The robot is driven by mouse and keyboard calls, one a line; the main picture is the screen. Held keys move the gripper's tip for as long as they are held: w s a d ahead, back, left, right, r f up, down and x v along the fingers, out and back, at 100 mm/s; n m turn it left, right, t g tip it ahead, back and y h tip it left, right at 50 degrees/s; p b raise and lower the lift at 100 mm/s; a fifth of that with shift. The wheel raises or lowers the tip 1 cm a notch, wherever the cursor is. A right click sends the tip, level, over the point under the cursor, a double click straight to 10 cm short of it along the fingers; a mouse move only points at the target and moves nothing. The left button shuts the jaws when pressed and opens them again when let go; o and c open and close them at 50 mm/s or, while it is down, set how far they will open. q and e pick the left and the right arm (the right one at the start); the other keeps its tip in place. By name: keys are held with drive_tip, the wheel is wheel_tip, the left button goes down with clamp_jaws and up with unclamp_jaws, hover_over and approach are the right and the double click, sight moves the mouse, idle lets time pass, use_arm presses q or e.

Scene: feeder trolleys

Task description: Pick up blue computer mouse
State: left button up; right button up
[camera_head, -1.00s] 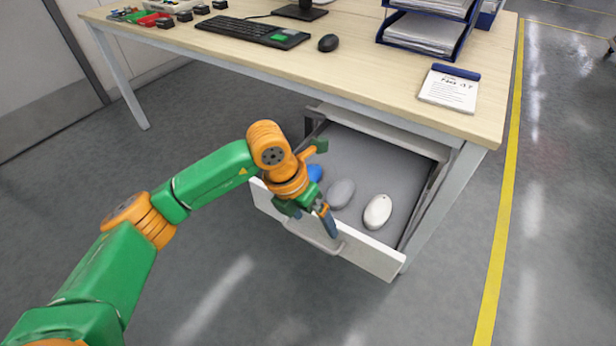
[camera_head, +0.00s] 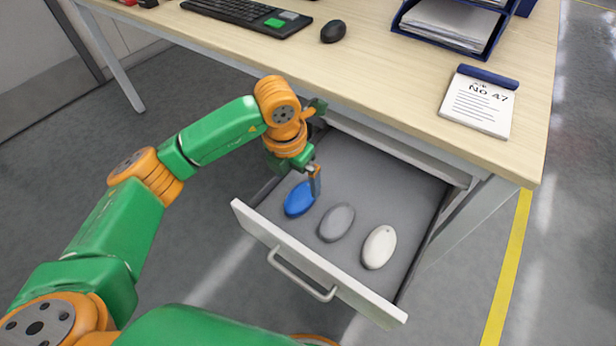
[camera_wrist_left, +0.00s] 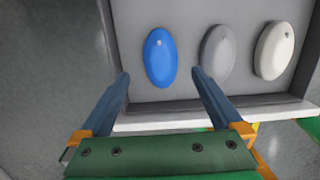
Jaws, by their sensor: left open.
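A blue computer mouse (camera_head: 299,199) lies in the open drawer (camera_head: 385,172), the leftmost of three mice in a row. In the left wrist view the blue mouse (camera_wrist_left: 160,57) lies ahead of and between the two fingers. My left gripper (camera_head: 312,180) is above the drawer, just over the far side of the blue mouse in the head view. The far finger is partly hidden in the head view. My right gripper is not in view.
A grey mouse (camera_head: 336,222) and a white mouse (camera_head: 379,247) lie right of the blue one. The drawer front with its handle (camera_head: 302,278) faces me. The desk (camera_head: 390,92) overhangs behind, with a black mouse (camera_head: 334,31), keyboard (camera_head: 247,14) and notepad (camera_head: 478,102).

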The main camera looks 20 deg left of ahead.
sight(300, 195)
use_arm(q)
drive_tip(key=f, duration=0.4)
drive_tip(key=f+b, duration=0.1)
drive_tip(key=f, duration=0.1)
drive_tip(key=shift+w+d+f, duration=0.2)
drive_tip(key=shift+w+f, duration=0.15)
drive_tip(key=shift+r, duration=0.1)
drive_tip(key=c, duration=1.4)
